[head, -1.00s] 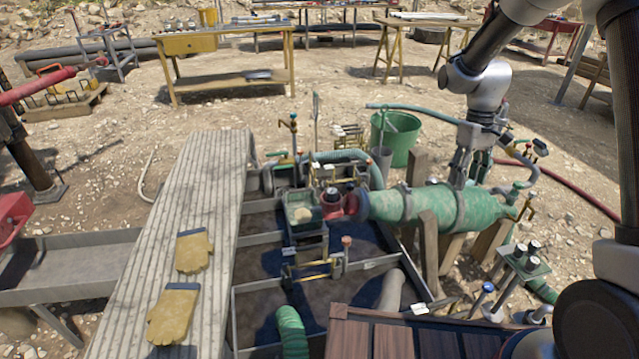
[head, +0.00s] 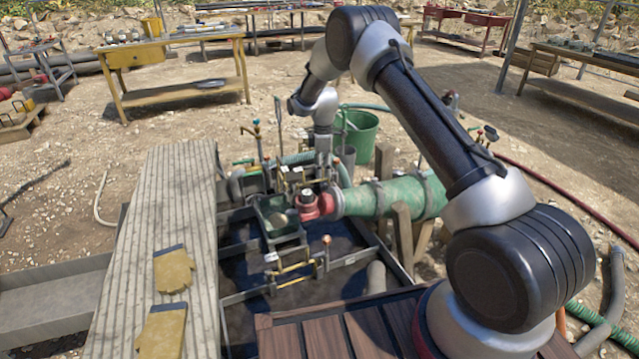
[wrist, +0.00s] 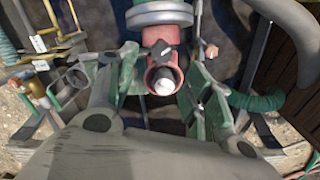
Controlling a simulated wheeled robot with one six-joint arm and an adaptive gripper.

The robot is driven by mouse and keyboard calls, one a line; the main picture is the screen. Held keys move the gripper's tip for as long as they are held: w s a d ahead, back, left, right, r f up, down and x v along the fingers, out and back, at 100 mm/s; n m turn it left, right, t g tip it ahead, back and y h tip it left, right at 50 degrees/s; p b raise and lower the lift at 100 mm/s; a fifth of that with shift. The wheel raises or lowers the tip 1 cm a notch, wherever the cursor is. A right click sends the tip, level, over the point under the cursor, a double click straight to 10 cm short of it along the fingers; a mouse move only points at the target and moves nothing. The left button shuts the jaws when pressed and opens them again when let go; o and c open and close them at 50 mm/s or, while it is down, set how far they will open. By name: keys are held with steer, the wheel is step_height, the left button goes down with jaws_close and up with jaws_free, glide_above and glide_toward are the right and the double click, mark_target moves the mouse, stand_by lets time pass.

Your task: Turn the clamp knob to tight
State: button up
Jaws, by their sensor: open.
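The clamp knob is a small dark lobed knob (wrist: 158,52) on top of the red pipe fitting (wrist: 163,75), in the upper middle of the wrist view. In the head view my gripper (head: 322,165) is just above and behind the fitting, partly hidden among other fittings. I cannot tell whether it touches the knob.
A green box (head: 275,222) stands left of the fitting over the dark tank. Thin upright rods and brass taps (head: 256,150) crowd close behind. A plank walkway (head: 150,225) with two yellow gloves (head: 174,270) lies left. A green bucket (head: 358,135) stands behind.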

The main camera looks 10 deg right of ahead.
mark_target(323, 184)
step_height(323, 184, down, 7)
steer(key=shift+d+r, duration=0.15)
steer(key=shift+c, duration=0.2)
steer(key=c, duration=1)
